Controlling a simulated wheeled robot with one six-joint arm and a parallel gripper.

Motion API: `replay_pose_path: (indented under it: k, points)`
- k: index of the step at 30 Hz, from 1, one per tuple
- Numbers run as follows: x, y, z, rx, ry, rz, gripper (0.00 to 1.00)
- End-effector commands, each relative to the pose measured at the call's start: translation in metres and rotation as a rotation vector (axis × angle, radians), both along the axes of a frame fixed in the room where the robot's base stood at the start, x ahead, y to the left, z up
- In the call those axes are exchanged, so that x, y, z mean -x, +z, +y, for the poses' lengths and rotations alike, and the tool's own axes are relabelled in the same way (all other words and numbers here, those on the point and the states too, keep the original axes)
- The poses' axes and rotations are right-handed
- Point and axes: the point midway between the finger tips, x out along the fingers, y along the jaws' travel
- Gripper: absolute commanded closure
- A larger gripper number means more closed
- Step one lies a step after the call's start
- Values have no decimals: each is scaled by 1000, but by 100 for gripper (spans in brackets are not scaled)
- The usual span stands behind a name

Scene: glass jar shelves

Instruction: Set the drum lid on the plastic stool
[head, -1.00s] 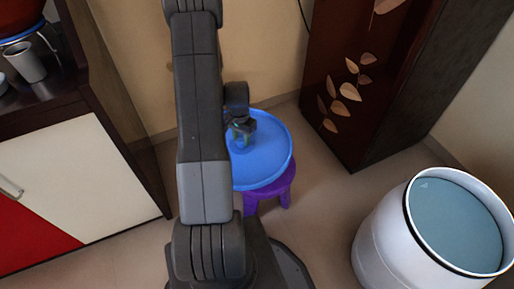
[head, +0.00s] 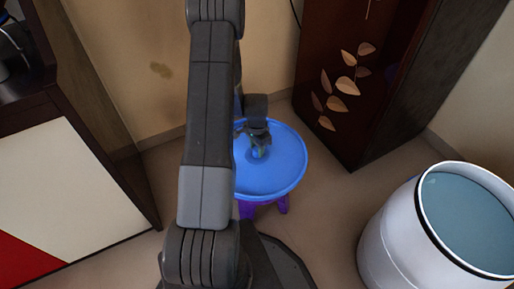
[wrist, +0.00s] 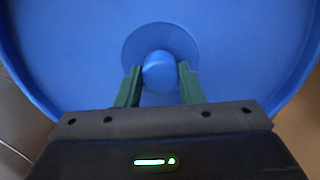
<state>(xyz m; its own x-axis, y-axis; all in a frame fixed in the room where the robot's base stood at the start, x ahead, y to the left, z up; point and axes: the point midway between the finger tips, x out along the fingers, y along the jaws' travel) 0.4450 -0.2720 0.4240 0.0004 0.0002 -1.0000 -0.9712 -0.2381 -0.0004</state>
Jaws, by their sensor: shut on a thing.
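The drum lid (head: 285,172) is a round blue disc with a raised rim and a central knob. My gripper (head: 258,148) is over its middle in the head view. In the wrist view my gripper (wrist: 159,85) has its green fingers on either side of the lid's blue knob (wrist: 159,71), shut on it. The plastic stool (head: 283,204) is purple and lies below the lid in the head view, mostly hidden by it. I cannot tell whether the lid touches the stool top. My arm hides the lid's left edge.
An open white drum (head: 390,240) with bluish contents stands at the right. A dark cabinet (head: 385,80) with leaf decoration stands behind the lid to the right. A white and red cupboard (head: 60,190) is at the left. Bare floor (head: 325,195) lies between stool and drum.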

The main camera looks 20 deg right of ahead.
Motion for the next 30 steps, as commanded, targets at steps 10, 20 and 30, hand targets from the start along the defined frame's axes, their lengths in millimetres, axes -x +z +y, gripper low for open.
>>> replay_pose_path:
  k: [10,20,30]
  points:
    - [0,-27,0,0,1,0,98]
    - [0,-48,0,1,1,-1,98]
    - [0,-48,0,1,1,-1,98]
